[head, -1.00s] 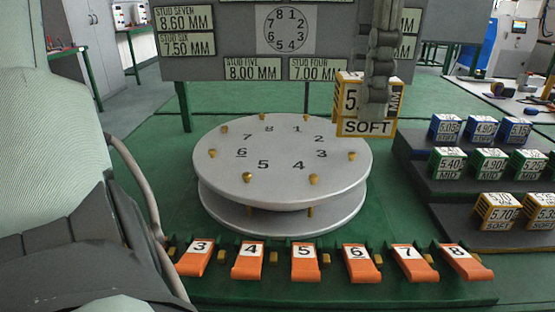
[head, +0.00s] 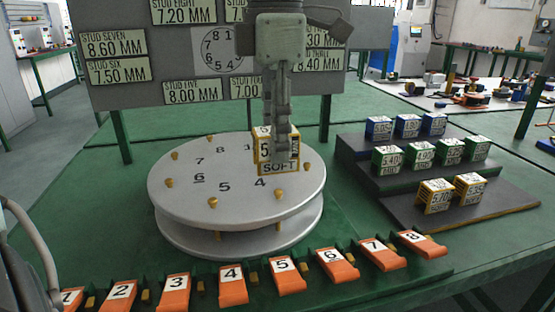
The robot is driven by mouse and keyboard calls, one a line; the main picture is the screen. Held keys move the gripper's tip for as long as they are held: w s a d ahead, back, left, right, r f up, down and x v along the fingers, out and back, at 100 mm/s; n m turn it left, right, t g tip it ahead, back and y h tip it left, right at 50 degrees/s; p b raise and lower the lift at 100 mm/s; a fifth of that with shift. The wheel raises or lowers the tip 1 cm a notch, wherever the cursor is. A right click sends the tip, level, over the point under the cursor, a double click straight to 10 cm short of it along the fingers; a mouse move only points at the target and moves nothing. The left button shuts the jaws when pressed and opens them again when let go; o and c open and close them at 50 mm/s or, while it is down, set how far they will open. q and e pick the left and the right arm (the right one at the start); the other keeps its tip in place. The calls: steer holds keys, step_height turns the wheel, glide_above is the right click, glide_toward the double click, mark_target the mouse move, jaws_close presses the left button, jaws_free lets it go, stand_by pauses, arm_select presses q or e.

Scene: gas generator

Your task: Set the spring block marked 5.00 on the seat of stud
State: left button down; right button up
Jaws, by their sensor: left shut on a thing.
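My left gripper (head: 281,158) comes down from the top and is shut on a yellow-framed spring block (head: 266,168). The block's face shows a 5 and the word SOFT; a finger hides the rest of its number. It appears upright, in front of the right part of the round grey plate (head: 226,245). I cannot tell whether it touches the plate. It covers some of the stud numbers on the right side. Brass studs stand round the rim, such as one near 4 (head: 279,195) and one farther right (head: 307,167). My right gripper is out of view.
A stepped dark rack (head: 365,172) at the right holds blue, green and yellow blocks. Orange numbered tabs (head: 232,285) line the front edge. A board (head: 130,88) with stud millimetre labels stands behind the plate. Green table is clear between plate and rack.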

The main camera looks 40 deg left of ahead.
arm_select(q)
steer(key=w+f, duration=0.1)
steer(key=w+a, duration=0.1)
steer(key=shift+w+a+f, duration=0.15)
steer(key=shift+w+f, duration=0.15)
steer(key=shift+f, duration=0.05)
steer(key=shift+f+p, duration=0.35)
steer(key=shift+f, duration=1.65)
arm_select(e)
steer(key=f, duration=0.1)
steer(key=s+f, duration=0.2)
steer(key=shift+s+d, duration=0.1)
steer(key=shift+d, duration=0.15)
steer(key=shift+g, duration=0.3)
arm_select(q)
steer(key=shift+f, duration=0.15)
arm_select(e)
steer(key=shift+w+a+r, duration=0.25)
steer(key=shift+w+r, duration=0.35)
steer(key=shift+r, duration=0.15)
arm_select(q)
steer(key=shift+f+b, duration=0.1)
steer(key=shift+b, duration=0.25)
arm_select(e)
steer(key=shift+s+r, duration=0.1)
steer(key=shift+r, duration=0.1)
